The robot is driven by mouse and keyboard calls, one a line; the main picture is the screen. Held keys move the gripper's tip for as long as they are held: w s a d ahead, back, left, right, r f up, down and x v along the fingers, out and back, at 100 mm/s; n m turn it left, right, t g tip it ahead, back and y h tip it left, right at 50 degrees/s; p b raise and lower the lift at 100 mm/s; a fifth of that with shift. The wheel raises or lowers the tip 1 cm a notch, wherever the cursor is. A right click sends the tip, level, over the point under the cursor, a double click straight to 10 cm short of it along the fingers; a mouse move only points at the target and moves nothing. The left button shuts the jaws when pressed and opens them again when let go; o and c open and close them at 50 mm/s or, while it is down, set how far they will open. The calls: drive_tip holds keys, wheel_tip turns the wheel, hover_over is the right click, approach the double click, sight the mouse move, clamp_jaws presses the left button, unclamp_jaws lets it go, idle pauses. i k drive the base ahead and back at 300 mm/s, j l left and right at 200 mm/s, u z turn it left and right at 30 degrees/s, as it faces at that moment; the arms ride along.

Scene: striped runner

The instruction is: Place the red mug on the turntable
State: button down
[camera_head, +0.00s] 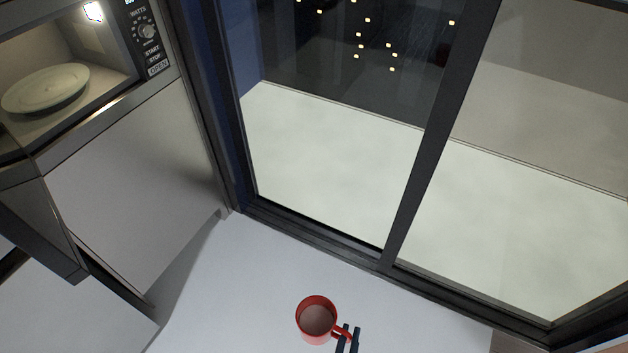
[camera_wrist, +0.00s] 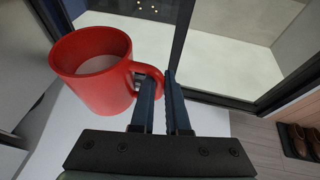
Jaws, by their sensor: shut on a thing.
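The red mug (camera_head: 316,321) is at the bottom centre of the head view, seen from above with its opening up and its handle toward the lower right. My gripper (camera_head: 349,335) is shut on the mug's handle. In the wrist view the mug (camera_wrist: 92,72) is at the left, and the two dark fingers (camera_wrist: 158,90) close around its handle. The turntable (camera_head: 47,88) is a pale round plate inside the lit, open microwave at the upper left of the head view. The mug is well apart from it. Whether the mug touches the white surface below is hard to tell.
The microwave's control panel (camera_head: 145,32) is right of its cavity. The open door (camera_head: 38,232) hangs at the lower left. A dark-framed window (camera_head: 425,130) stands behind the mug. The white surface (camera_head: 250,280) around the mug is clear. Brown shoes (camera_wrist: 302,140) lie at right in the wrist view.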

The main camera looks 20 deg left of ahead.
sight(59, 88)
drive_tip(key=i+j+u, duration=0.1)
drive_tip(key=i+u, duration=0.65)
drive_tip(key=u, duration=0.15)
drive_tip(key=i+l+u, duration=0.2)
drive_tip(key=i+u, duration=0.25)
drive_tip(key=k, duration=0.1)
